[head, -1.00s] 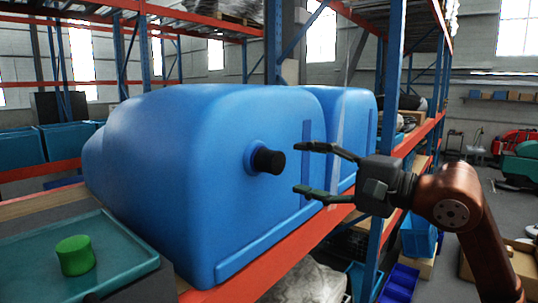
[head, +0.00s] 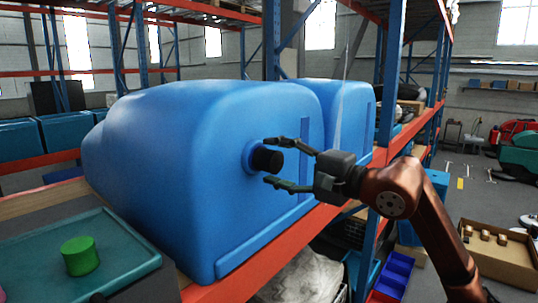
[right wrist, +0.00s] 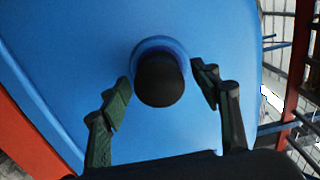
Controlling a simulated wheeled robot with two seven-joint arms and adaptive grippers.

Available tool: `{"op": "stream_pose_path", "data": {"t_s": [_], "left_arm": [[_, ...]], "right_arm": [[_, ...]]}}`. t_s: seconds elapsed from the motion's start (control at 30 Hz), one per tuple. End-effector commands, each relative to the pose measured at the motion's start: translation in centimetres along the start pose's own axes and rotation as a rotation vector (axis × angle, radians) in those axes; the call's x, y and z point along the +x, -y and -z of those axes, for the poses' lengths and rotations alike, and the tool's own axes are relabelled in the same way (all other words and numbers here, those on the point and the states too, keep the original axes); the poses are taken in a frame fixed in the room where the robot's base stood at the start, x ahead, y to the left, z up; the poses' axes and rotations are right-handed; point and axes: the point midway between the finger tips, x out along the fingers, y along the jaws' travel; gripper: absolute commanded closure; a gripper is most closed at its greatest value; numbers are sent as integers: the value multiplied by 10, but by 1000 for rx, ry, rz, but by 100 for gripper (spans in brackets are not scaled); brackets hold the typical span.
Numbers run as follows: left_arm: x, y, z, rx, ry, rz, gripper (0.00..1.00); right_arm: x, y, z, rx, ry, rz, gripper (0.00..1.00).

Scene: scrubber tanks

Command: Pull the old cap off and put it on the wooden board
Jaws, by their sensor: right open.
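The old cap is black and round (head: 267,159). It sits on the short neck of the blue tank (head: 180,160). My right gripper (head: 269,163) is open, with its fingertips just reaching the cap from the right. In the right wrist view the cap (right wrist: 160,80) lies between the two open fingers, near their tips, and the fingers look apart from it. A green cap (head: 80,255) stands on a teal tray (head: 125,260) at the lower left. I do not see a wooden board clearly. My left gripper is not in view.
The tank rests on a rack with orange beams (head: 300,225) and blue posts (head: 390,85). A second blue tank (head: 345,115) stands behind it. Blue bins (head: 393,275) and a cardboard box (head: 500,255) are low on the right.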

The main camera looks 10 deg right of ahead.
Motion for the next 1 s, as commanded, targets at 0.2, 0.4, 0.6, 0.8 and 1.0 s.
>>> {"op": "stream_pose_path", "data": {"t_s": [0.2,0.4,0.6,0.8,1.0], "left_arm": [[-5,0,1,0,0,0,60],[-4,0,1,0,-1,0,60],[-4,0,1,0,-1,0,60],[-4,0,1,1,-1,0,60],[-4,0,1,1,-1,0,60]], "right_arm": [[10,0,-1,0,2,0,43],[11,-1,-1,0,2,0,43],[11,-1,0,0,1,0,43],[11,-1,0,0,0,-1,43],[11,-1,0,0,1,-1,43]]}}
